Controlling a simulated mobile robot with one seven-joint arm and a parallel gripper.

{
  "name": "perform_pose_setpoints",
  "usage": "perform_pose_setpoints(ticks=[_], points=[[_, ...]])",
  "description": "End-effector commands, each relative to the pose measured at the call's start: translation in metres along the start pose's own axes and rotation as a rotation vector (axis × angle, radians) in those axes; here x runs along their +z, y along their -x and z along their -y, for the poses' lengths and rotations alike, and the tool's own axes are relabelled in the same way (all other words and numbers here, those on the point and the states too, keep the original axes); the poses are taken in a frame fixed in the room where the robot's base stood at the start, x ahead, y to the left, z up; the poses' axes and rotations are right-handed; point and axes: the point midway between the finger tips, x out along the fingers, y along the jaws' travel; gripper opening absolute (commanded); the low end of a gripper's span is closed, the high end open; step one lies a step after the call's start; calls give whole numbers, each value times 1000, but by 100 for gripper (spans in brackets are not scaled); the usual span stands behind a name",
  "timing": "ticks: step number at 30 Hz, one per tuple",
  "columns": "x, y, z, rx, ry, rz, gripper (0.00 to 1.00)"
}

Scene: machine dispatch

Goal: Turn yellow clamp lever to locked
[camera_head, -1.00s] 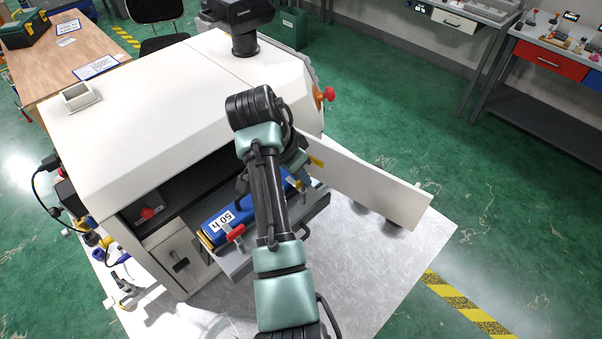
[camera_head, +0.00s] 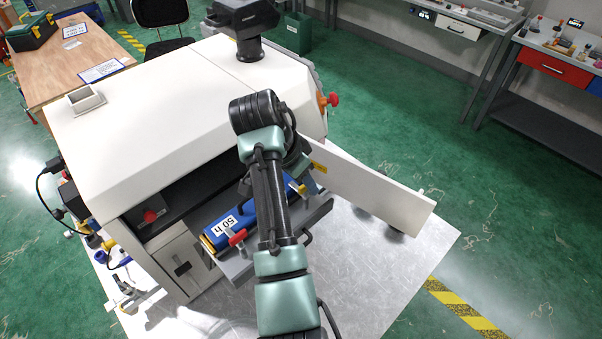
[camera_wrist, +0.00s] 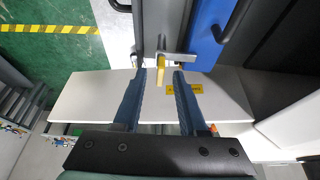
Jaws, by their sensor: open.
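The yellow clamp lever (camera_wrist: 160,76) shows in the wrist view as a short bar sticking out from a grey metal clamp (camera_wrist: 172,58). My gripper (camera_wrist: 160,74) is open, with one dark blue finger on each side of the lever's end. A gap shows on both sides, so the fingers are apart from it. The clamp sits at the end of a blue block (camera_wrist: 205,35). In the head view, the blue block (camera_head: 250,212) with a "50 h" label lies on a grey tray of the white machine, and my arm hides part of it. A red lever (camera_head: 237,237) is at its near end.
The open white door panel (camera_head: 370,190) stands right beside the tray; in the wrist view it (camera_wrist: 85,97) lies behind my fingers, with a yellow label. A dark handle (camera_wrist: 137,25) is on the tray front. The metal table top (camera_head: 350,270) is bare at right.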

Motion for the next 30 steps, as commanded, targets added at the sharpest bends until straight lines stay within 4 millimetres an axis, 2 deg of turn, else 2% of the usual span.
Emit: perform_pose_setpoints(ticks=[5,9,12,18,30], points=[[0,16,2,-6,0,-4,41],[1,46,2,-8,-1,-5,41],[-2,81,2,-6,3,-1,41],[-1,112,1,-4,2,1,41],[-1,127,2,-7,-1,-5,41]])
